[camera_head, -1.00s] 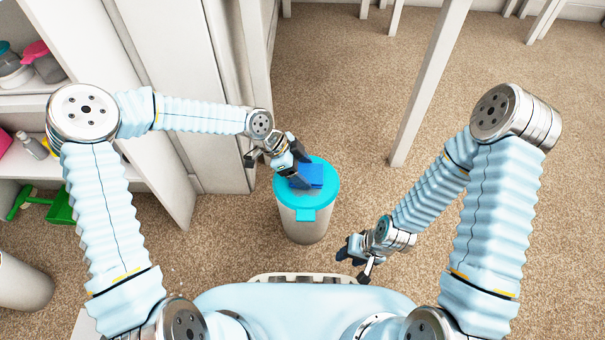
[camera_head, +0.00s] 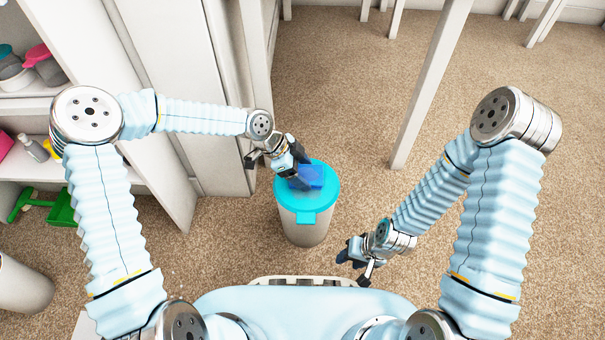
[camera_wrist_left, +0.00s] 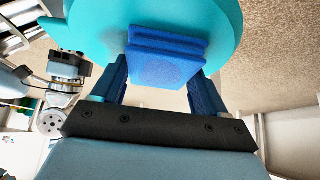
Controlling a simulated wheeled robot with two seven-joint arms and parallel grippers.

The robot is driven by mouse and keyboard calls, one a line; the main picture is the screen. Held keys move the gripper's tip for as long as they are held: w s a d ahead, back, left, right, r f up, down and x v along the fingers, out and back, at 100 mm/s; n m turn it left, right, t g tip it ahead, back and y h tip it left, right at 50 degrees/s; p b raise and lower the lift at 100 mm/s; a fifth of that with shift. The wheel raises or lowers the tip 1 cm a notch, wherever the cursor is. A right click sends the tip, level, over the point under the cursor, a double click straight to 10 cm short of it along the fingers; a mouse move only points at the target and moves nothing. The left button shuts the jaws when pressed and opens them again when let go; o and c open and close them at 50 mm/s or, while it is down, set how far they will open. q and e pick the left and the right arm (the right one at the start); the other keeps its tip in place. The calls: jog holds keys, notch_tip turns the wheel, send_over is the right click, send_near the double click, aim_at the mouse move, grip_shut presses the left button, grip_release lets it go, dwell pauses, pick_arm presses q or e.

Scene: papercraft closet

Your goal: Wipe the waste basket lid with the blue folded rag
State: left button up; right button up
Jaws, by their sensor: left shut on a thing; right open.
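The waste basket (camera_head: 304,230) stands on the carpet in front of me, with a round turquoise lid (camera_head: 326,195) on top. The blue folded rag (camera_head: 311,176) is over the middle of the lid and looks to be on it; exact contact cannot be told. My left gripper (camera_head: 298,174) is shut on the rag from the upper left. In the left wrist view the rag (camera_wrist_left: 167,58) sits between the two dark blue fingers, with the lid (camera_wrist_left: 225,25) behind it. My right gripper (camera_head: 352,256) is open and empty, right of the basket and lower in the picture.
A white closet panel (camera_head: 215,110) stands close to my left arm. Shelves at the left hold several items, including a green dustpan (camera_head: 62,208). A white post (camera_head: 428,90) rises right of the basket. The carpet (camera_head: 345,110) behind the basket is clear.

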pick_arm(q)
jog(key=shift+s+r, duration=0.1)
jog(key=shift+s, duration=1.1)
jog(key=shift+s+d+f+b, duration=0.1)
jog(key=shift+s+f+b, duration=0.1)
jog(key=shift+s+b, duration=0.1)
jog(key=shift+w, duration=1.05)
jog(key=shift+w+f, duration=0.1)
jog(key=shift+w, duration=0.35)
jog(key=shift+a+f, duration=0.1)
jog(key=shift+a, duration=0.1)
notch_tip(320, 180, up, 5)
jog(key=p, duration=0.3)
jog(key=shift+d+p, duration=0.1)
jog(key=shift+p, duration=0.25)
